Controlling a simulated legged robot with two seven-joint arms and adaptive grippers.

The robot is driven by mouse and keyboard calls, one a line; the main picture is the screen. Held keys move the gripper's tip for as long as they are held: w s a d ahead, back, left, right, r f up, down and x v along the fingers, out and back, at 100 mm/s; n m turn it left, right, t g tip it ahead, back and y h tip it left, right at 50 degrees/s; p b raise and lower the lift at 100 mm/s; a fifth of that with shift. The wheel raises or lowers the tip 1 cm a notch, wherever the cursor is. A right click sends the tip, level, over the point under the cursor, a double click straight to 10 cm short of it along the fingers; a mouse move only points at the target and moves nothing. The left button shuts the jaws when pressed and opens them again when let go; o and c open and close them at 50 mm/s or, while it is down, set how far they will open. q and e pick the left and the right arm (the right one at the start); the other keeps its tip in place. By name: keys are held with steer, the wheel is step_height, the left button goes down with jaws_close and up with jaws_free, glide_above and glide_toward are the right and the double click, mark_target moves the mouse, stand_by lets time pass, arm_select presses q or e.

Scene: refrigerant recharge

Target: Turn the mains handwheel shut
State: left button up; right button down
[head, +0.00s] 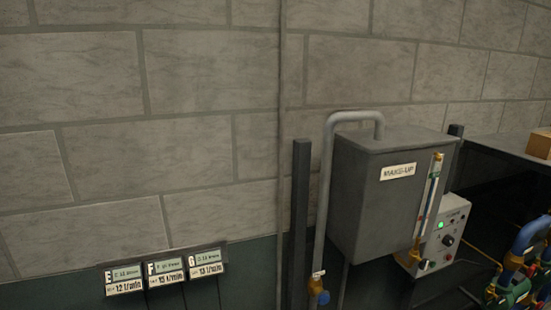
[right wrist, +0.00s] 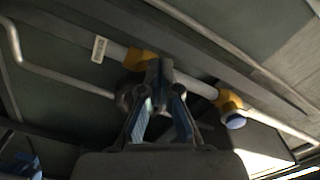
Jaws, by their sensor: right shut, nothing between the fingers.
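In the right wrist view my right gripper (right wrist: 160,80) is shut and empty, its blue-padded fingers meeting at the tips. Behind the tips runs a pale pipe (right wrist: 200,88) with a yellow fitting (right wrist: 143,60) and another yellow fitting (right wrist: 231,102) with a pale blue end. A dark rounded part (right wrist: 126,92) shows just left of the fingers; I cannot tell whether it is the mains handwheel or whether the fingers touch it. In the head view a small blue part (head: 322,298) sits low on the grey pipe (head: 323,190). Neither gripper shows in the head view.
A grey MAKE-UP tank (head: 365,210) hangs on the block wall, with a sight tube (head: 430,200) and a control box (head: 445,235) with a green light. Blue and brass pipework (head: 525,245) stands at right. Meter labels E, F, G (head: 165,272) are at lower left.

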steer(key=shift+d, duration=0.25)
steer(key=p+v, duration=0.3)
steer(key=v, duration=0.3)
steer(key=shift+a, duration=0.35)
steer(key=shift+s+a+f, duration=0.15)
steer(key=shift+d+f+b, duration=1.15)
steer(key=shift+d+f, duration=0.35)
steer(key=shift+f, duration=0.45)
steer(key=x, duration=0.7)
